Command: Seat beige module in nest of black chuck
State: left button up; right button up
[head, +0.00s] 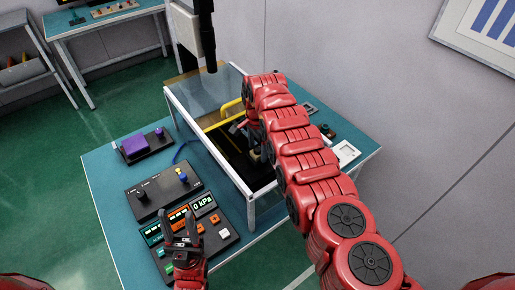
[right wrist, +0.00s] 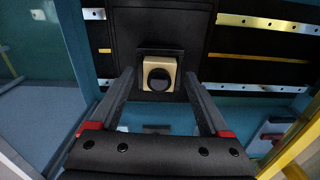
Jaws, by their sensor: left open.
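The beige module (right wrist: 147,73), with a round black face, shows in the middle of the right wrist view. It lies against the black chuck (right wrist: 160,28), just below a dark raised edge; I cannot tell whether it is seated in the nest. My right gripper (right wrist: 158,80) is open, its two fingers on either side of the module with a gap on each side. In the head view my right arm reaches into the clear-topped enclosure and hides most of its own gripper and the module. My left gripper (head: 180,222) is open and empty above the control panel.
The enclosure (head: 205,150) has a pale frame and a yellow bar (head: 222,117). The control panel (head: 218,238) and a black knob box (head: 160,190) stand on the teal table (head: 108,205). A purple block (head: 134,146) lies at left. Slotted metal rails (right wrist: 265,22) flank the chuck.

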aim_at(257, 149)
jog(key=shift+r+p, duration=0.3)
jog(key=shift+r, duration=0.1)
notch_tip(257, 149, up, 2)
jog(key=shift+r+p, duration=0.2)
jog(key=shift+p, duration=0.35)
notch_tip(257, 149, up, 9)
jog(key=b, duration=0.3)
jog(key=shift+r, duration=0.1)
jog(key=shift+d, duration=0.15)
